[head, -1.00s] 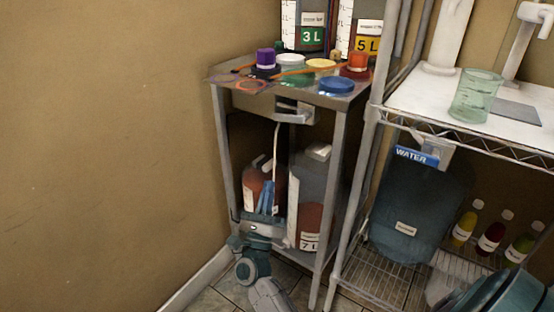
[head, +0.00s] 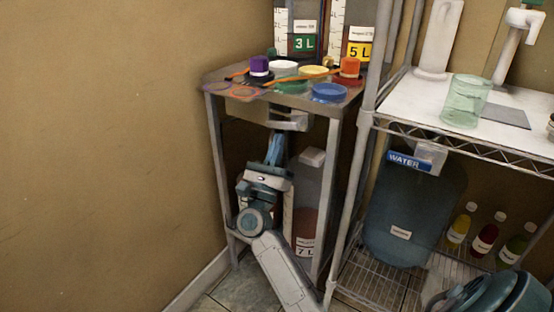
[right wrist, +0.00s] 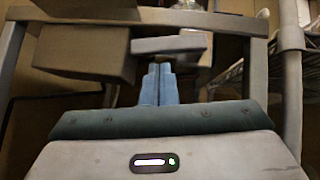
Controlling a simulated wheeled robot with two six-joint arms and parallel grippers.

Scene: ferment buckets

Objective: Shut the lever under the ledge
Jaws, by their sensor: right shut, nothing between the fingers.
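The lever (head: 290,123) is a pale grey bar under the ledge (head: 225,76) of the small grey stand, beside a boxy housing (head: 246,109). In the right wrist view the lever (right wrist: 168,44) juts rightward from the housing (right wrist: 82,48). My right gripper (head: 276,140) is shut and empty, its blue fingers pointing up just below the lever. In the right wrist view its fingertips (right wrist: 158,68) are close under the bar; I cannot tell whether they touch.
Coloured caps and lids, including a blue lid (head: 329,92), lie on the stand top. A 7 L jug (head: 307,205) stands beneath, behind my arm. A wire shelf (head: 480,143) with a blue water container (head: 405,215) is at the right. The left wall side is clear.

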